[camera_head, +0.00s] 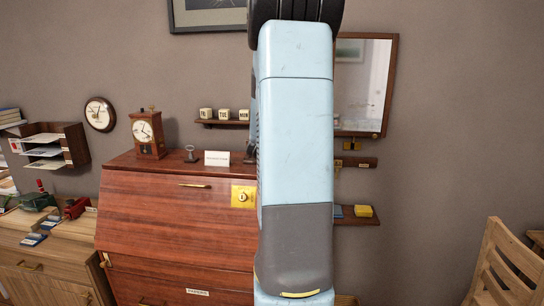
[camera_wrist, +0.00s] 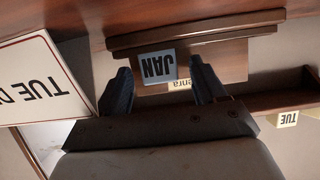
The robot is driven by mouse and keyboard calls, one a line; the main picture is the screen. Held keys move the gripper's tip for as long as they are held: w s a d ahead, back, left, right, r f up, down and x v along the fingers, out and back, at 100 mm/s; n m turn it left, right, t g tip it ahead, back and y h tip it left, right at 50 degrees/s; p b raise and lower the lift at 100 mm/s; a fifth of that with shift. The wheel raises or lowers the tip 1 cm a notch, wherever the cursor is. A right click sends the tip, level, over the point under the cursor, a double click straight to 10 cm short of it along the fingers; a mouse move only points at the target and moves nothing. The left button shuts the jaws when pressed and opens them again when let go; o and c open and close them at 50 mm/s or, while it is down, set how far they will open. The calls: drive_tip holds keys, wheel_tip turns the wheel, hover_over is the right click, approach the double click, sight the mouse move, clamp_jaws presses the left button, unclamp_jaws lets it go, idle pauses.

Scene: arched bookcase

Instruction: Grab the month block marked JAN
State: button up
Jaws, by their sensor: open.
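The JAN block (camera_wrist: 158,66) is a small block with a pale blue-grey face and dark letters, seen upside down in the wrist view. It is against a brown wooden holder (camera_wrist: 220,62). My gripper (camera_wrist: 160,68) is open, with one dark finger on each side of the block in the picture. A gap shows between each finger and the block. I cannot tell whether the fingertips reach around it or stop short of it. In the head view my arm hides the block.
A large white card (camera_wrist: 40,80) is close at left. In the head view, day blocks (camera_head: 224,114) stand on a wall shelf above a desk (camera_head: 160,220) with a clock (camera_head: 148,135).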

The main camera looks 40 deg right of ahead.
drive_tip(key=c, duration=1.1)
